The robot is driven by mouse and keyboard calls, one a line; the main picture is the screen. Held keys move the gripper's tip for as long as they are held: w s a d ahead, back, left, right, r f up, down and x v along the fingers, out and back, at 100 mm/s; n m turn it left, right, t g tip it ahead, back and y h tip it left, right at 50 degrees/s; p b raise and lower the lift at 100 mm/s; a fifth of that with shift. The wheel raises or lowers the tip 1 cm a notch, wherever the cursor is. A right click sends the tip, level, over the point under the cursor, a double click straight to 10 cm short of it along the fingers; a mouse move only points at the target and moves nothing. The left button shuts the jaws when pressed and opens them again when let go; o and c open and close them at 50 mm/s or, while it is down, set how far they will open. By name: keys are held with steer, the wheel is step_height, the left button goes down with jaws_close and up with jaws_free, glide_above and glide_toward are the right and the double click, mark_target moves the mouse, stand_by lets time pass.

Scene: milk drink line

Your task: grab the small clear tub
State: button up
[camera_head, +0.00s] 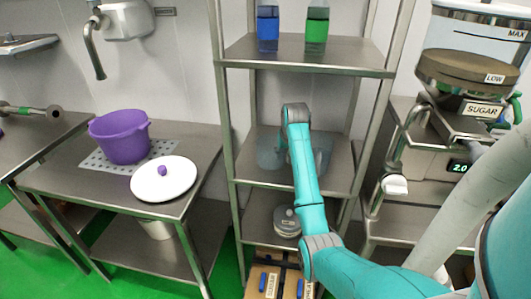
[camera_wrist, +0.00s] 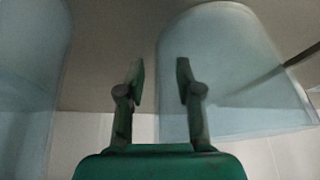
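Two clear, bluish tubs stand on the middle shelf of the rack. In the head view one tub (camera_head: 268,154) is left of my arm's end and the other (camera_head: 323,152) is right of it, both partly hidden. In the wrist view a clear tub (camera_wrist: 28,75) fills the left edge and another clear tub (camera_wrist: 240,75) fills the right side. I cannot tell for sure which is the small one. My gripper (camera_wrist: 160,75) is open, with nothing between its fingers. Its right finger overlaps the right tub in the picture; contact cannot be told. The head view hides the fingers.
The rack's upper shelf (camera_head: 290,54) holds a blue bottle (camera_head: 268,24) and a green bottle (camera_head: 316,26). Rack posts stand on both sides of my arm. A round lidded container (camera_head: 287,224) sits on the lower shelf. A purple pot (camera_head: 122,138) and white lid (camera_head: 163,180) are on the left table.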

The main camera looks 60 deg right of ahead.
steer(key=shift+f, duration=0.1)
jaws_close()
stand_by(0.3)
